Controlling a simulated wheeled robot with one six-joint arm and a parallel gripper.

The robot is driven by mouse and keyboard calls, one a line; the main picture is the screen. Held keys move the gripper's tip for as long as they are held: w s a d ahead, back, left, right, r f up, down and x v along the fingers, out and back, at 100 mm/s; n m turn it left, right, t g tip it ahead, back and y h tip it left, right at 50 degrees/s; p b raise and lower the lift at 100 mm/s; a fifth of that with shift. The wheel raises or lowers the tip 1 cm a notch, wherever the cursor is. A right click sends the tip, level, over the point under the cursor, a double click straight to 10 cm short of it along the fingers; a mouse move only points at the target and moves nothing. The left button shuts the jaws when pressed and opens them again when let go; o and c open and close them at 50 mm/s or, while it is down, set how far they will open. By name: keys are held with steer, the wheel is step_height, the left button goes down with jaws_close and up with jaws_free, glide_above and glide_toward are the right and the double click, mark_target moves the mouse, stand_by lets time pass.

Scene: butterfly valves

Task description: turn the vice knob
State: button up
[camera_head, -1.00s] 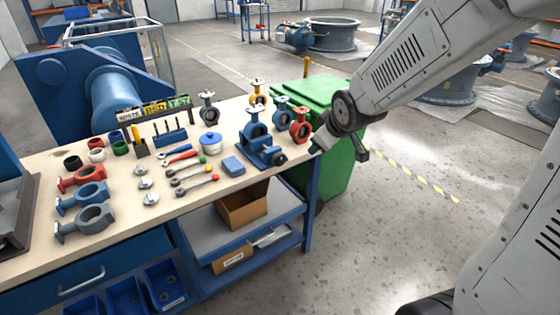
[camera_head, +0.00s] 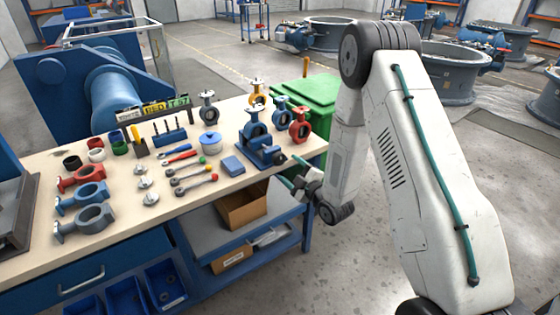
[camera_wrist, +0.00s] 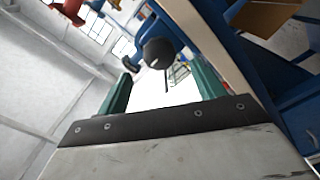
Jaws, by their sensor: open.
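The blue vice (camera_head: 262,150) stands at the right front edge of the workbench and holds a blue butterfly valve (camera_head: 255,128) upright. The wrist view shows both teal fingers apart (camera_wrist: 162,70), with no visible contact with the knob.
A green bin (camera_head: 318,97) stands close behind the bench's right end. A cardboard box (camera_head: 241,210) sits on the lower shelf.

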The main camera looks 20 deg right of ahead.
mark_target(281, 161)
steer(key=x, duration=0.7)
steer(key=c, duration=1)
